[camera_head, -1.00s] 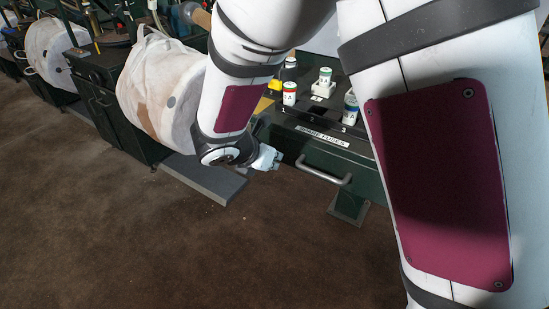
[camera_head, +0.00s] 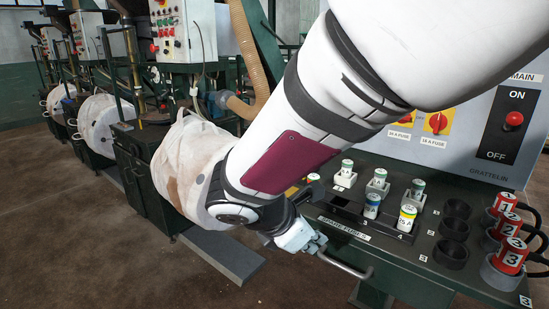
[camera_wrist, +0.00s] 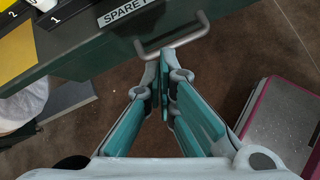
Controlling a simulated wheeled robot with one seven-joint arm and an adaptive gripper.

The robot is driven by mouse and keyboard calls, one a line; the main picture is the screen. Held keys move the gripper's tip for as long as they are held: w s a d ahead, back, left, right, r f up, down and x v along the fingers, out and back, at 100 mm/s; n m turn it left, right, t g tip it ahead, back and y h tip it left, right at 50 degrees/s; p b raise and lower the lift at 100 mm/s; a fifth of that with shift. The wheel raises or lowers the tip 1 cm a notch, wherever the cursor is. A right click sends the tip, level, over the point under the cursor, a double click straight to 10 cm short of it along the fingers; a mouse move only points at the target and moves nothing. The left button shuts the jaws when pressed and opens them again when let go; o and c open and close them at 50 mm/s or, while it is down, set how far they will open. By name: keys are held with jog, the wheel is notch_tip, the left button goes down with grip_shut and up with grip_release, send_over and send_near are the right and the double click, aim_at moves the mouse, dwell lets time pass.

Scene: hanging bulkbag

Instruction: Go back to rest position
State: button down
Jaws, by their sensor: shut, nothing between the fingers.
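My gripper (camera_head: 308,242) is low in front of the green console, at the end of my white arm. In the wrist view its teal-padded fingers (camera_wrist: 165,78) come together at the tips, with nothing seen between them. The metal drawer handle (camera_wrist: 176,46) lies just beyond the fingertips in that view. In the head view the handle (camera_head: 346,267) extends to the right from beside the gripper. I cannot tell from these frames whether the fingers touch it. My arm hides part of the console.
The green console (camera_head: 395,262) carries several fuses, a "SPARE FUSES" label (camera_head: 343,228), red plugs (camera_head: 511,255) and a main switch (camera_head: 511,119). A hanging white bulk bag (camera_head: 187,165) is left of my arm. Brown floor (camera_head: 95,245) is open at lower left.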

jog(key=s+d+r+m+g+y, duration=0.2)
jog(key=s+d+r+m+g, duration=0.3)
jog(key=s+d+m, duration=0.85)
jog(key=s+a+m+t+y, duration=0.15)
jog(key=s+m+y, duration=0.25)
jog(key=s+m, duration=0.75)
notch_tip(320, 180, up, 18)
jog(key=s+n+t+p, duration=0.1)
jog(key=n+t+p, duration=0.1)
jog(key=p, duration=1.3)
jog(key=shift+s+f, duration=0.25)
jog(key=shift+s, duration=0.15)
jog(key=c, duration=2.4)
grip_release()
